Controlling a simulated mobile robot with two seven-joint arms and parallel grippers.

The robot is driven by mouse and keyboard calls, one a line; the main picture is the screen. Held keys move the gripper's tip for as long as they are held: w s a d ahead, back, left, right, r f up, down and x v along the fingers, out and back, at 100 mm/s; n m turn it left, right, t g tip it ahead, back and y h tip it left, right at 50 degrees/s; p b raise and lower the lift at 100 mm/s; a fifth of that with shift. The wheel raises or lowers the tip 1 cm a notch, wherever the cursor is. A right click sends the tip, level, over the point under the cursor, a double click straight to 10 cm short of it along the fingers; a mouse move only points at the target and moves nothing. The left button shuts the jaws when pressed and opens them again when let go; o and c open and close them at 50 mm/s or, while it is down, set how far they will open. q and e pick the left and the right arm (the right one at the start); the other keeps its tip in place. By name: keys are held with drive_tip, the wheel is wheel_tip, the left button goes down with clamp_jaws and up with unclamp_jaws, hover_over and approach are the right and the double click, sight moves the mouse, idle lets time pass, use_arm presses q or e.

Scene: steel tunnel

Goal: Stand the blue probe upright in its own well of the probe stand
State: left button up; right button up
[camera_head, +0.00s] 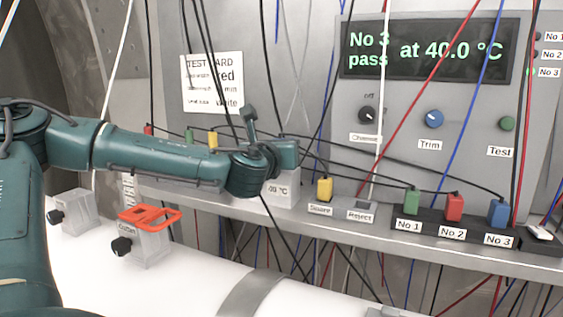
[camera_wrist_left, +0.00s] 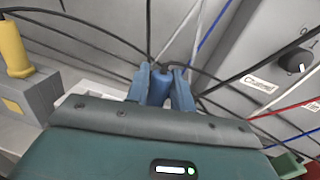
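My left gripper (camera_head: 287,153) is above the shelf, in front of the panel; its fingers are hidden in the head view. In the left wrist view its fingers (camera_wrist_left: 161,88) are closed on both sides of the blue probe (camera_wrist_left: 160,86), whose cable runs up and away. The probe stand, a grey block (camera_wrist_left: 38,98), shows at left in the left wrist view with a yellow probe (camera_wrist_left: 12,48) upright in it. In the head view the red (camera_head: 148,130), green (camera_head: 190,134) and yellow (camera_head: 213,140) probes show behind my arm. The blue well is hidden. My right gripper is out of view.
A block marked °C (camera_head: 281,192) sits below the gripper. A yellow plug (camera_head: 324,188) stands at Spare, beside the Reject box (camera_head: 360,211). Green, red and blue plugs (camera_head: 498,213) sit in a black strip. Many cables hang across the panel. An orange bracket (camera_head: 150,214) lies left.

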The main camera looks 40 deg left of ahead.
use_arm(q)
clamp_jaws()
